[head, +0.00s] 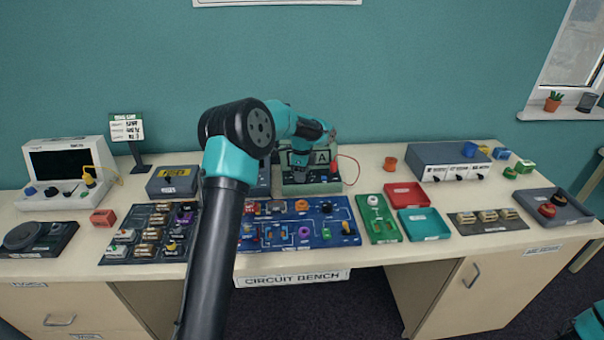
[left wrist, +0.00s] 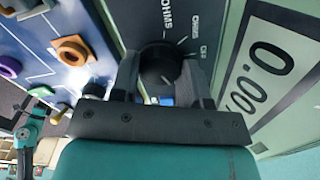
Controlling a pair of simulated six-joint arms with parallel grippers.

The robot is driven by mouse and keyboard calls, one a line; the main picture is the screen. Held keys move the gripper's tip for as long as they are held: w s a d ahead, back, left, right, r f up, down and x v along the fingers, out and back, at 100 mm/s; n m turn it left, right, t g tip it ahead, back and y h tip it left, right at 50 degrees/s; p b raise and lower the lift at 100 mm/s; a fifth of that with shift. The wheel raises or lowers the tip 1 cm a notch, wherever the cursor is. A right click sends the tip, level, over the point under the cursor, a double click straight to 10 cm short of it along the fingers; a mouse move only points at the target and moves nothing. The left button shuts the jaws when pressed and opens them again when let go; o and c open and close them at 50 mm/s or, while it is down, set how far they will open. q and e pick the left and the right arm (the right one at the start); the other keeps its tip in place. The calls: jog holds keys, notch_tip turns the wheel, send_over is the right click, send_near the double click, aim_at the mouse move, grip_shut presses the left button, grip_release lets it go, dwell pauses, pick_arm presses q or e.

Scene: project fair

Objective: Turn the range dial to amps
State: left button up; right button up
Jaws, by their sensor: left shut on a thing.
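The range dial (left wrist: 160,66) is a round black knob on a dark panel in the left wrist view. My left gripper (left wrist: 162,88) is shut on it, one finger on each side. The word OHMS shows above the dial, with smaller lettering to its right. Which mark the dial points to is unclear. A pale display (left wrist: 268,75) with large black digits, apparently zeros, lies to the right. In the head view, my left gripper (head: 300,172) is at the green meter (head: 332,184), whose display (head: 322,157) shows an A. The arm hides the dial there.
The blue circuit board (head: 335,230) lies in front of the meter. A dark box (head: 172,183) stands to the left. Red (head: 405,195) and teal (head: 425,224) trays and a grey power unit (head: 450,165) stand to the right. A red lead curves right of the meter.

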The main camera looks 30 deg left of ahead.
pick_arm(q)
jog(key=shift+m, duration=0.6)
jog(key=o, duration=0.9)
jog(key=shift+r, duration=0.1)
notch_tip(320, 180, up, 17)
jog(key=shift+r, duration=0.15)
dwell(0.4)
notch_tip(320, 180, down, 16)
jog(key=shift+r, duration=0.15)
dwell(0.6)
